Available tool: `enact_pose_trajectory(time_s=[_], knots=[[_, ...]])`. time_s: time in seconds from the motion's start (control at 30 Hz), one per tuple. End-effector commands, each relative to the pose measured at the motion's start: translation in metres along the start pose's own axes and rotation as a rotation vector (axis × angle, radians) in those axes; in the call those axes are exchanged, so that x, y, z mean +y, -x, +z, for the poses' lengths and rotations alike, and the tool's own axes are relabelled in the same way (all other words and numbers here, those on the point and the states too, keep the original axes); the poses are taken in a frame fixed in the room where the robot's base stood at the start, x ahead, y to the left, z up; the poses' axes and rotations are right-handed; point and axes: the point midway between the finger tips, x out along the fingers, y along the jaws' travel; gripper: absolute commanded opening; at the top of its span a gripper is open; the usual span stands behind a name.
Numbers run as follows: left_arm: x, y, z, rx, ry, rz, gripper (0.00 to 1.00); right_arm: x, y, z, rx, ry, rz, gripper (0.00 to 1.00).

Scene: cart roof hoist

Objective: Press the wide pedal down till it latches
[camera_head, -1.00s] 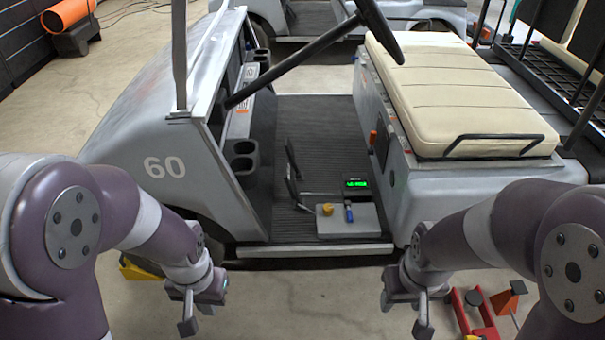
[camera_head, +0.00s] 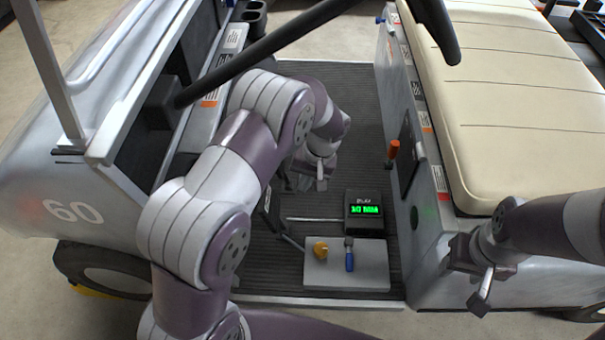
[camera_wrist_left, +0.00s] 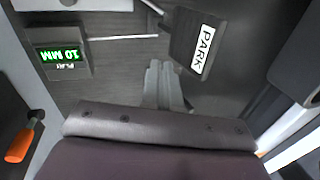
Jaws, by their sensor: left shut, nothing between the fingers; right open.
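A dark pedal with a white PARK label (camera_wrist_left: 190,42) shows in the left wrist view, just ahead and to the right of my left fingertips; I take it as the wide pedal. In the head view my left arm hides most of the pedal area. My left gripper (camera_wrist_left: 163,80) is shut and empty, with its fingers together close to the pedal's edge; I cannot tell whether they touch. In the head view this gripper (camera_head: 320,178) is over the cart's footwell. My right gripper (camera_head: 482,285) is open and empty beside the seat base.
A black display box (camera_head: 364,215) with green text stands on the ribbed floor (camera_head: 350,120). A grey plate (camera_head: 335,281) carries a yellow knob (camera_head: 319,251) and a blue-handled tool (camera_head: 349,260). An orange-handled lever (camera_head: 393,150) is on the seat base.

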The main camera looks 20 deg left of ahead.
Motion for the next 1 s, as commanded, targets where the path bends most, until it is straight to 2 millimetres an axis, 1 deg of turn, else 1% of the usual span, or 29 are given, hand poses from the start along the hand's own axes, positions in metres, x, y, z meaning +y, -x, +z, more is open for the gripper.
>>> enact_pose_trajectory(time_s=[0.07,0.2,0.57,0.67,0.73,1.0], knots=[[-0.002,0.004,-0.004,0.003,0.039,-0.012,0.00,0.000,0.000,0.000,0.000,0.000,0.000,0.51],[-0.005,0.004,0.000,-0.011,0.086,-0.024,0.00,0.000,0.000,0.000,-0.001,0.000,0.000,0.51],[-0.005,0.002,0.000,-0.011,0.093,-0.023,0.00,0.000,-0.001,0.000,0.000,0.000,0.000,0.51],[-0.005,-0.009,0.000,-0.012,0.093,-0.024,0.00,0.000,-0.006,0.001,0.000,0.000,0.000,0.51],[-0.005,-0.022,0.000,-0.012,0.092,-0.024,0.00,0.000,-0.011,0.001,0.000,0.000,0.000,0.51],[-0.006,-0.083,0.001,-0.013,0.092,-0.024,0.00,0.000,-0.033,0.004,0.000,0.000,0.000,0.51]])
